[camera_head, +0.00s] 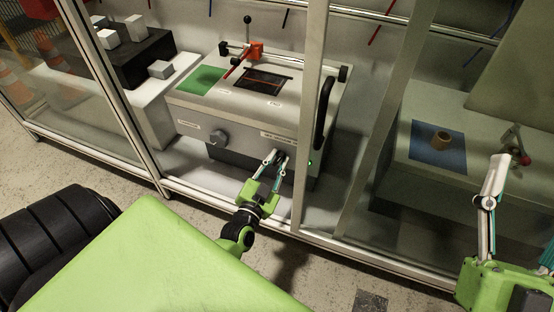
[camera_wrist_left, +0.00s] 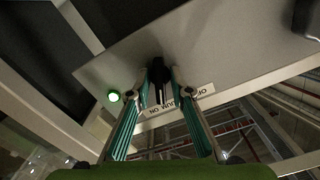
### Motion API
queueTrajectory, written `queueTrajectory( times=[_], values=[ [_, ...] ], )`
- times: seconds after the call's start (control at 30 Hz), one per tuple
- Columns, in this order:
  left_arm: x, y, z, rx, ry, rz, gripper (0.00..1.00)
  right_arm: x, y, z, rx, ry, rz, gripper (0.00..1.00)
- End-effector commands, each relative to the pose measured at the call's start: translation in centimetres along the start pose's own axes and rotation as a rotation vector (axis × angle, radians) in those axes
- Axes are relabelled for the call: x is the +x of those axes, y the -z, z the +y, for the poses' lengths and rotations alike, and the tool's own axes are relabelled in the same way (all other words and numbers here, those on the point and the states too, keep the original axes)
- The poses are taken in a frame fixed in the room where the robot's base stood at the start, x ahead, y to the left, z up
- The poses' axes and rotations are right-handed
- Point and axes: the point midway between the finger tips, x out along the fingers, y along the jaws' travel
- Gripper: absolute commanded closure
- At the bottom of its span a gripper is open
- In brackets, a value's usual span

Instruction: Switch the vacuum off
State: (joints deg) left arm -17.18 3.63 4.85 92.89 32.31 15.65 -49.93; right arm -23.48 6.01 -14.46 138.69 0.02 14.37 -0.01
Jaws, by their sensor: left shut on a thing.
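The vacuum switch (camera_wrist_left: 159,72) is a black knob on the front face of the grey machine (camera_head: 243,110). A label (camera_wrist_left: 176,105) reading OFF, VACUUM, ON lies beside it in the left wrist view. My left gripper (camera_head: 276,157) is shut on the switch, with one finger on each side; it also shows in the left wrist view (camera_wrist_left: 160,84). In the head view the fingers largely hide the switch. A green lamp (camera_wrist_left: 113,96) glows near it and also shows in the head view (camera_head: 309,163). My right gripper (camera_head: 522,208) is open and empty at the right.
A grey knob (camera_head: 217,137) sits left on the machine's front, and a black handle (camera_head: 323,113) at its right. A red clamp (camera_head: 254,49) and green patch (camera_head: 201,80) are on top. Frame posts (camera_head: 308,120) stand close by. A tan cylinder (camera_head: 441,139) stands on a blue mat (camera_head: 424,152).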

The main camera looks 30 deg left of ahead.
Motion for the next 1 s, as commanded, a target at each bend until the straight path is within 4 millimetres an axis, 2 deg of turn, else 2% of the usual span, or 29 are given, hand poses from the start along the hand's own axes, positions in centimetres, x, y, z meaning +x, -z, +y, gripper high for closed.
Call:
queueTrajectory(
  times=[0.23, 0.4, 0.5, 0.7, 1.0],
  values=[
    [0.0, 0.2, 0.0, -0.203, -0.002, -0.003, 1.0, -1.0, -6.5, 0.8, -0.014, -0.015, -0.335, 0.4],
    [0.0, 0.2, 0.0, -0.365, -0.002, -0.003, 1.0, -3.3, -10.7, 1.4, -0.02, -0.027, -0.556, 0.4],
    [0.0, 0.2, 0.0, -0.46, -0.002, -0.003, 1.0, -4.8, -12.5, 1.8, -0.023, -0.034, -0.666, 0.4],
    [-0.1, 0.1, 0.1, -0.638, -0.001, -0.003, 1.0, -7.7, -15.0, 2.3, -0.026, -0.045, -0.839, 0.4],
    [-0.1, 0.0, 0.1, -0.84, 0.0, -0.003, 1.0, -10.5, -16.6, 2.6, -0.028, -0.054, -0.981, 0.4]
  ],
)
